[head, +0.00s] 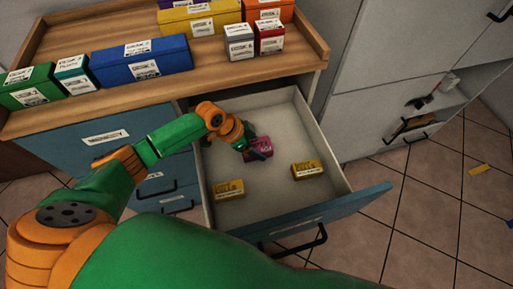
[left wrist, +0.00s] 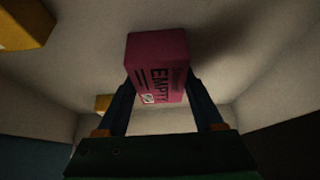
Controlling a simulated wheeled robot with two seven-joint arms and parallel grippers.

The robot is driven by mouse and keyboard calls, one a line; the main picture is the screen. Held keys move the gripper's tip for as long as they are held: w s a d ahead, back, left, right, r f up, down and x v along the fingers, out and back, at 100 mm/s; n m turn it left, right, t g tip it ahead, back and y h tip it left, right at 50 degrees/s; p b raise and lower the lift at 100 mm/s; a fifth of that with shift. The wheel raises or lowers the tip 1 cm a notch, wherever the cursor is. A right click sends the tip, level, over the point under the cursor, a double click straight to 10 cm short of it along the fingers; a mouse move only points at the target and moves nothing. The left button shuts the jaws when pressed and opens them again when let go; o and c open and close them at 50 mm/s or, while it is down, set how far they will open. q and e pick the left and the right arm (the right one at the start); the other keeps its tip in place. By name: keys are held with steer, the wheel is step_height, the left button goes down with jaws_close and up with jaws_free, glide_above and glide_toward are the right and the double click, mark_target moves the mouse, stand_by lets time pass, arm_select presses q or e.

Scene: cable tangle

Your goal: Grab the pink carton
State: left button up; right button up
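The pink carton (head: 260,146) is inside the open drawer (head: 290,113), near its middle. My left gripper (head: 246,146) reaches down into the drawer at the carton's left side. In the left wrist view the pink carton (left wrist: 157,62), lettered "EMPTY", sits between the two dark fingers (left wrist: 158,100). The fingers press against its two opposite sides, with no gap visible. I cannot tell whether the carton touches the drawer floor. My right gripper is not in view.
Two yellow cartons lie in the drawer, one front left (head: 230,189) and one right (head: 307,170). The drawer walls surround the gripper. Several labelled boxes, including a long blue one (head: 141,62), stand on the wooden top (head: 205,52). Grey cabinets (head: 395,85) stand at right.

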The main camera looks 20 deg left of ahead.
mark_target(262, 144)
arm_select(q)
steer(key=c, duration=0.5)
steer(key=shift+r, duration=0.25)
step_height(262, 144, up, 3)
steer(key=shift+f+p, duration=0.15)
steer(key=shift+p, duration=0.4)
steer(key=s+a+r, duration=0.2)
steer(key=s+r, duration=0.1)
steer(key=s, duration=0.1)
steer(key=s+a+r+p, duration=0.1)
steer(key=s+a+r, duration=0.1)
steer(key=s+r, duration=0.1)
steer(key=s+a+r+p, duration=0.1)
steer(key=s+a+r, duration=0.1)
steer(key=s+r, duration=0.2)
steer(key=shift+s+a, duration=0.3)
steer(key=shift+s, duration=0.4)
